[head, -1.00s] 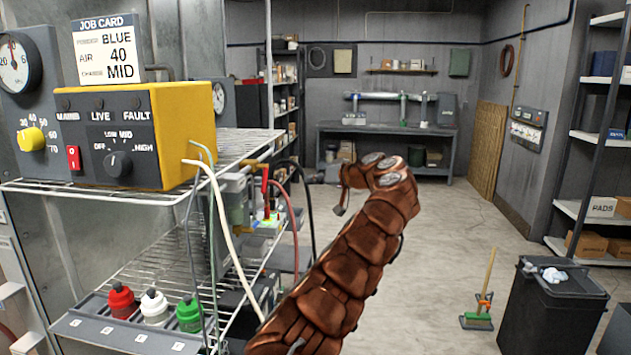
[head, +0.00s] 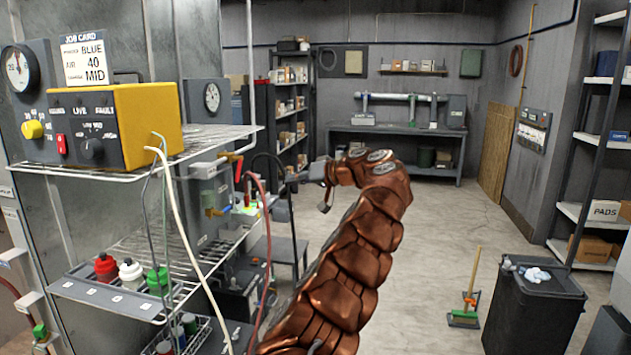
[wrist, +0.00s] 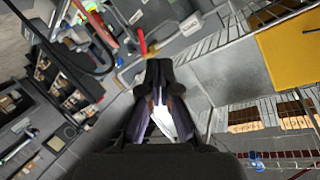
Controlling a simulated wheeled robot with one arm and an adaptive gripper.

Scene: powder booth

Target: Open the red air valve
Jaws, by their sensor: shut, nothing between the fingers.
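The yellow control box (head: 150,125) sits on the wire shelf (head: 205,140). A white hose (head: 190,240) and a red hose (head: 267,250) hang near the valve. Red, white and green bottles stand on the lower shelf. A black bin (head: 530,310) is at right; the middle floor is open.

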